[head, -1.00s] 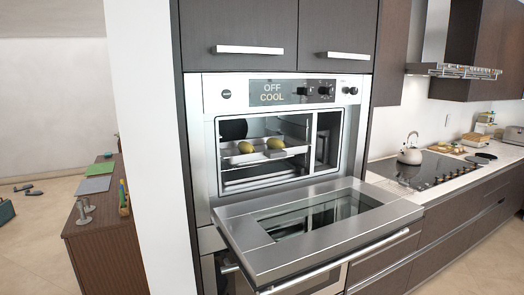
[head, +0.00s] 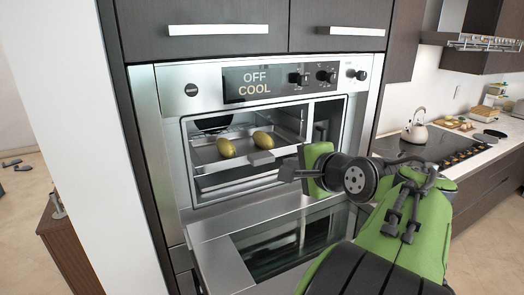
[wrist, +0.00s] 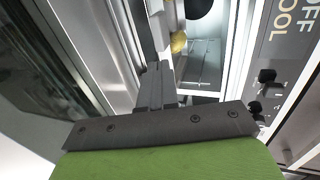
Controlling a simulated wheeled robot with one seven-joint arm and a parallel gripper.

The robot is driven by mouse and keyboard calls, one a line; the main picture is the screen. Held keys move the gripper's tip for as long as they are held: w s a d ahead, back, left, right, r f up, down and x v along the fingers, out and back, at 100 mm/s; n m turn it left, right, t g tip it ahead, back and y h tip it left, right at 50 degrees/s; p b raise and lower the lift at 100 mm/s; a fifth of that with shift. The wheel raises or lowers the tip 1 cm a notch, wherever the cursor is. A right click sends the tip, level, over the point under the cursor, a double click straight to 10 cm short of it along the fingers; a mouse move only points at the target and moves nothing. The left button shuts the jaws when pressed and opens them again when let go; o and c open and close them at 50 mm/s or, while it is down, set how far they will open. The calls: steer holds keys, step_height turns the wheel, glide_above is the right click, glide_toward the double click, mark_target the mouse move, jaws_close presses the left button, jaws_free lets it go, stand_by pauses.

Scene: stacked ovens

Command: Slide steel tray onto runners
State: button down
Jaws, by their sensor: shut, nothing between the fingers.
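The steel tray (head: 228,178) is inside the upper oven, carrying two yellow oval items (head: 227,148). A grey block-like handle (head: 262,157) is at the middle of its front edge. Whether its edges sit on the runners is too small to tell. My gripper (head: 288,171) is shut and empty at the oven opening, just right of the handle and apart from it. In the wrist view my shut fingers (wrist: 157,75) point into the opening, with one yellow item (wrist: 178,42) beyond them.
The oven door (head: 290,240) hangs open below the opening, under my arm. The control panel (head: 290,82) reads OFF COOL. A divider stands at the right of the cavity.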

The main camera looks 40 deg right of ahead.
steer(key=x, duration=0.2)
steer(key=b+x, duration=0.1)
steer(key=x, duration=0.1)
steer(key=a+b+x, duration=0.1)
steer(key=x, duration=0.2)
steer(key=shift+w+f, duration=0.15)
steer(key=shift+f, duration=0.05)
steer(key=shift+w+d+f, duration=0.15)
steer(key=shift+w+d, duration=0.1)
steer(key=shift+w, duration=0.1)
steer(key=shift+a, duration=0.1)
steer(key=shift+s, duration=0.1)
stand_by(1.3)
